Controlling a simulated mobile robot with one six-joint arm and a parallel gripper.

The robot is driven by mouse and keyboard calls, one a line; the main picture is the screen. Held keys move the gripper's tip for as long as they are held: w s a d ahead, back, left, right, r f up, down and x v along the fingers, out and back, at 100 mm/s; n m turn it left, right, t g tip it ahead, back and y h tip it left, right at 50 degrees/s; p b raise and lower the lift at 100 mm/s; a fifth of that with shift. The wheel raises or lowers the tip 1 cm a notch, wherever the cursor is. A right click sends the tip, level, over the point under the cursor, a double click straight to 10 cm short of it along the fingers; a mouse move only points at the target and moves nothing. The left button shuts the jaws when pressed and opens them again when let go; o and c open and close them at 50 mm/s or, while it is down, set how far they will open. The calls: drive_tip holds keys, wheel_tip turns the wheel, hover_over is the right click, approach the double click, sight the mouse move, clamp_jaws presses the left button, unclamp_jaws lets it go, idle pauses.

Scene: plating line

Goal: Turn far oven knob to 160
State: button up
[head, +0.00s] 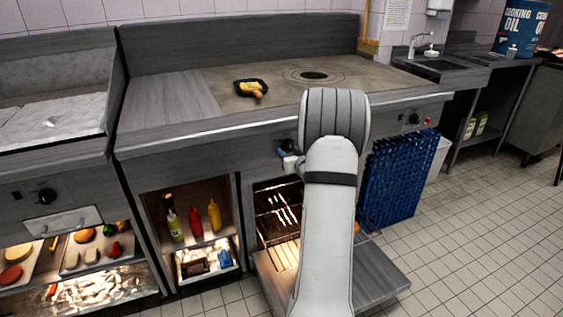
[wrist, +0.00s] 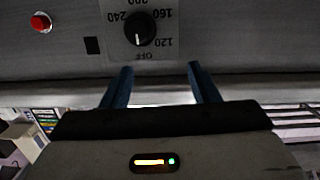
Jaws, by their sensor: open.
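In the wrist view a black oven knob (wrist: 140,28) sits on a pale dial plate (wrist: 112,12) with upside-down marks: OFF, 120, 160, 240 and one partly cut off. Its small white pointer mark is on the OFF side. My gripper (wrist: 158,70) is open, with two blue fingers apart, empty and short of the knob, one to each side of its line. In the head view my arm reaches to the oven front and hides most of the gripper (head: 289,160). A dark knob (head: 413,118) shows at the front's right end; I cannot tell whether it is the same knob.
A red button (wrist: 41,22) is beside the dial. The oven below stands open, with wire racks (head: 270,205) inside and its door (head: 385,278) lowered. A blue crate (head: 397,175) stands to the right. A small pan (head: 251,88) with food is on the cooktop. The right floor is clear.

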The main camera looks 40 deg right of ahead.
sight(290, 147)
drive_tip(key=d+f+t+b, duration=0.1)
drive_tip(key=d+f+t, duration=0.1)
drive_tip(key=d+f, duration=0.15)
drive_tip(key=x, duration=0.6)
drive_tip(key=shift+w+f+b, duration=0.15)
drive_tip(key=shift+w+b, duration=0.15)
drive_tip(key=shift+w, duration=0.15)
drive_tip(key=shift+c, duration=0.3)
